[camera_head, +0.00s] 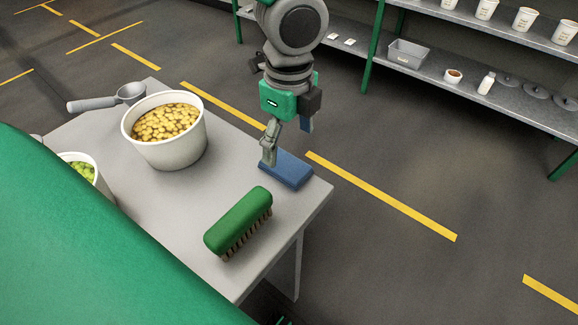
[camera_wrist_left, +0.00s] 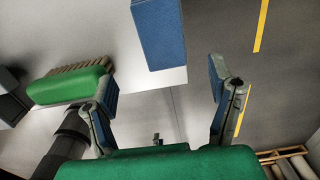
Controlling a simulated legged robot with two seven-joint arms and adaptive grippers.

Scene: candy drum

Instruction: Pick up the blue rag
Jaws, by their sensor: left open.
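The blue rag (camera_head: 291,172) is a flat, folded-looking block. It lies near the far right corner of the grey table. In the left wrist view the rag (camera_wrist_left: 158,32) shows at the top centre, cut off by the frame edge. My left gripper (camera_head: 287,146) is open above the rag, with one finger in front of its left end. Its fingers (camera_wrist_left: 162,88) are spread wide in the wrist view, with nothing between them and the rag beyond them. Whether a finger touches the rag cannot be told. My right gripper is not in view.
A green brush (camera_head: 237,221) lies near the rag on the table (camera_head: 180,208). A white tub (camera_head: 170,154) of yellow candy, a metal scoop (camera_head: 108,100) and a tub of green candy (camera_head: 98,178) stand left. A shelf (camera_head: 470,92) with cups stands beyond the floor.

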